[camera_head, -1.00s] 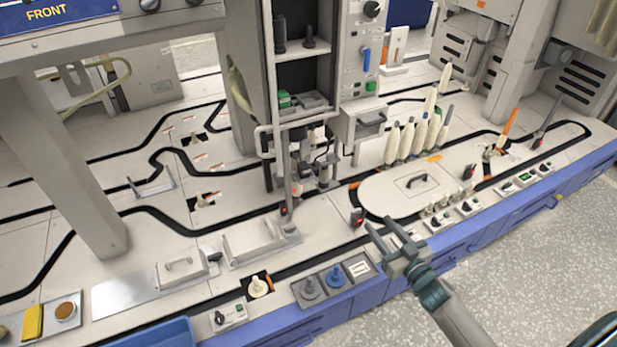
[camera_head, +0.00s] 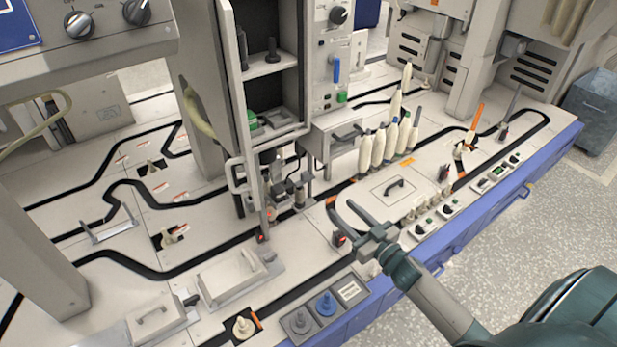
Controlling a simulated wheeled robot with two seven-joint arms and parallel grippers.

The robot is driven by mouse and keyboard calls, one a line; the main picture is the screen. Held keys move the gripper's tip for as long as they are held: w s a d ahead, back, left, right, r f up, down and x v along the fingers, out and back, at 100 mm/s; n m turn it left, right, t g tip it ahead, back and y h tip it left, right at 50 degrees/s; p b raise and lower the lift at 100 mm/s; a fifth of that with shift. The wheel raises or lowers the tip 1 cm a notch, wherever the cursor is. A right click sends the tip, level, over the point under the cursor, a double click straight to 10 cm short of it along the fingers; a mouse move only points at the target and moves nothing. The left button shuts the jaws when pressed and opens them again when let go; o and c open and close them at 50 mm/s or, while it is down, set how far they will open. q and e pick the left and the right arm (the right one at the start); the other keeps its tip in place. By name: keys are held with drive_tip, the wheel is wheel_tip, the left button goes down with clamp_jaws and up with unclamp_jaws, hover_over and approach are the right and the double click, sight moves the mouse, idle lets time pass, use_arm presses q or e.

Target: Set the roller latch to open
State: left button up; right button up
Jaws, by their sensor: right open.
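My right gripper (camera_head: 354,229) is open and empty, reaching in from the lower right above the front part of the white deck. A small dark lever with a red part (camera_head: 339,239) shows at the gripper's left, close to its fingers in the picture; I cannot tell whether they touch. A similar red-and-black lever (camera_head: 443,173) stands farther right on the deck, and another red-marked part (camera_head: 262,238) is at the foot of a grey post. I cannot tell for certain which of these is the roller latch, or its setting. My left gripper is not in view.
Several white bobbins (camera_head: 378,148) stand upright behind a raised plate with a black handle (camera_head: 394,187). Small switch boxes (camera_head: 422,228) line the front edge. Grey and blue knobs (camera_head: 325,303) sit at the lower middle. A grey post and cabinet (camera_head: 238,100) rise behind.

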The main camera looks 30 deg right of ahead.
drive_tip(key=shift+w, duration=0.1)
drive_tip(key=b, duration=0.2)
approach(307, 175)
drive_tip(key=w, duration=0.3)
drive_tip(key=w+a, duration=0.1)
drive_tip(key=w, duration=0.2)
drive_tip(key=shift+w+a, duration=0.1)
drive_tip(key=shift+w, duration=0.2)
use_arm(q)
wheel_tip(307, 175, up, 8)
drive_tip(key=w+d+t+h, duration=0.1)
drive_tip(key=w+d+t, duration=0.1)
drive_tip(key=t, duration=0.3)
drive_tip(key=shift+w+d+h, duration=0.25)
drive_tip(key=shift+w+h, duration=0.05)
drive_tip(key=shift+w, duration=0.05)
use_arm(e)
drive_tip(key=shift+w+a+r, duration=0.1)
drive_tip(key=shift+w, duration=0.6)
clamp_jaws()
